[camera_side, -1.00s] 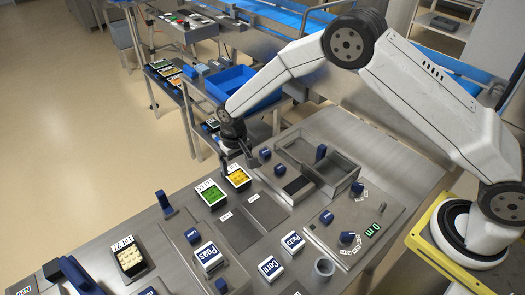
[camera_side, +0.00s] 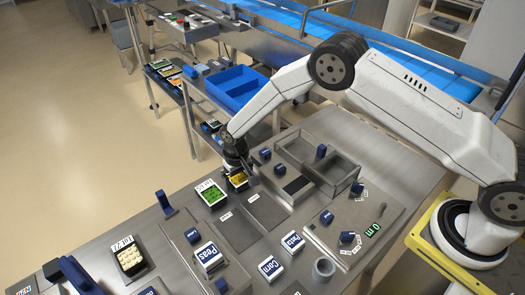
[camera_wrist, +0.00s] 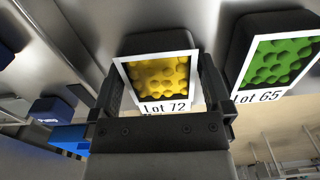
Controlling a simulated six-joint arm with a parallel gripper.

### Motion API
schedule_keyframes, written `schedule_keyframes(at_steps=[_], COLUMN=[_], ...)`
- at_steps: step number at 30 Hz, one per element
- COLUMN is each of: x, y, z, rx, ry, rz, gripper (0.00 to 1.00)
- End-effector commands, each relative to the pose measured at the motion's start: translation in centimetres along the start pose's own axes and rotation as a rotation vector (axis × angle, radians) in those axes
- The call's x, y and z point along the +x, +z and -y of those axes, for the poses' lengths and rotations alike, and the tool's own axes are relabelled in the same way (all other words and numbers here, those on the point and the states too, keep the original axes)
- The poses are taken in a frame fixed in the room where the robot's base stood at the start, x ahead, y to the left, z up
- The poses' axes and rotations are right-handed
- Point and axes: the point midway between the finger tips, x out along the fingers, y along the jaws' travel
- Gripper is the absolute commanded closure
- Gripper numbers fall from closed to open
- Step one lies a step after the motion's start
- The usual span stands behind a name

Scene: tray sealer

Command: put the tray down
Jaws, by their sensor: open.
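The tray with yellow contents (camera_wrist: 160,75), labelled Lot 72, rests on the metal table. In the wrist view it lies between the two fingers of my gripper (camera_wrist: 165,95), which are open on either side of it. In the side view my gripper (camera_side: 240,172) is low over this tray (camera_side: 238,180) and hides part of it. A tray with green contents (camera_side: 211,193), labelled Lot 65 in the wrist view (camera_wrist: 280,62), stands just beside it.
A tray of pale pieces (camera_side: 130,259), labelled Lot 22, stands at the front left. Boxes marked Peas (camera_side: 210,257) and Corn (camera_side: 270,267) stand nearer the front. A clear-walled frame (camera_side: 335,175) stands to the right. Two flat plates (camera_side: 267,212) lie bare in the middle.

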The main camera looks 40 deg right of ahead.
Motion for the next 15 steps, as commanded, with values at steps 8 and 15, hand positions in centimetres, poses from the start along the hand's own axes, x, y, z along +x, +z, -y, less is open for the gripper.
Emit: schedule_keyframes(at_steps=[8,15], x=[0.04,0.03], y=[-0.01,-0.01], z=[-0.01,-0.01], rx=[0.0,0.0], ry=[0.0,0.0], rz=[0.0,0.0], gripper=[0.0,0.06])
